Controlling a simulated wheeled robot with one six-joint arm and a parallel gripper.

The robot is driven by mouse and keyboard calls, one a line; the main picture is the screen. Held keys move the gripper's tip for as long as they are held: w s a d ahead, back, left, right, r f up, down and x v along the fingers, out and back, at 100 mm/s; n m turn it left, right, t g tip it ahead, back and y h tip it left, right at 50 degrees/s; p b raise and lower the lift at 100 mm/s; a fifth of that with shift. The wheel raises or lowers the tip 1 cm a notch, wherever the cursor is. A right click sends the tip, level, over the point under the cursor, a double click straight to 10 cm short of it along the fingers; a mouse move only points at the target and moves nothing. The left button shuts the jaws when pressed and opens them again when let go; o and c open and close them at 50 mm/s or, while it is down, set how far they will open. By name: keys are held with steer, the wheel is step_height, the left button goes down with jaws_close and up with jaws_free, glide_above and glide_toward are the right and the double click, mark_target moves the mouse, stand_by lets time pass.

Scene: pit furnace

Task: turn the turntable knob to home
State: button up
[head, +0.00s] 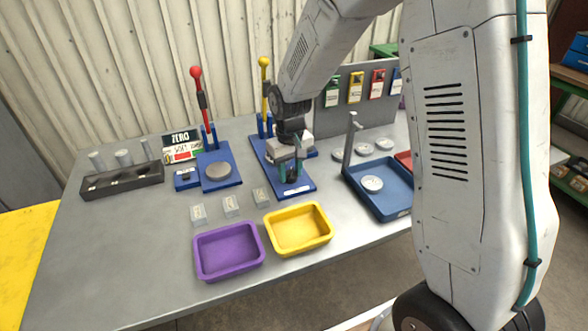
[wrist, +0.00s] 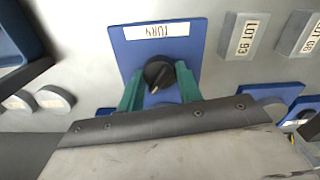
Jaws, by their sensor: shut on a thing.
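The turntable knob (wrist: 158,72) is a round black knob with a pale pointer mark, on a blue base plate (wrist: 118,40) with a white label reading "TURN". In the wrist view the mark points down toward my gripper, away from the label. My gripper (wrist: 159,80) has its two green fingers on either side of the knob and is shut on it. In the head view my gripper (head: 291,173) is low over the front of the blue base plate (head: 303,185) and largely hides the knob. I cannot read a home mark.
A purple tray (head: 228,276) and a yellow tray (head: 298,250) stand in front. Several lot blocks (head: 231,206) lie to the left. A yellow-knobbed lever (head: 264,62) rises behind.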

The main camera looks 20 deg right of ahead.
mark_target(290, 171)
steer(key=n, duration=0.3)
steer(key=shift+n, duration=2.1)
steer(key=o, duration=1)
step_height(290, 171, up, 8)
steer(key=shift+f, duration=0.1)
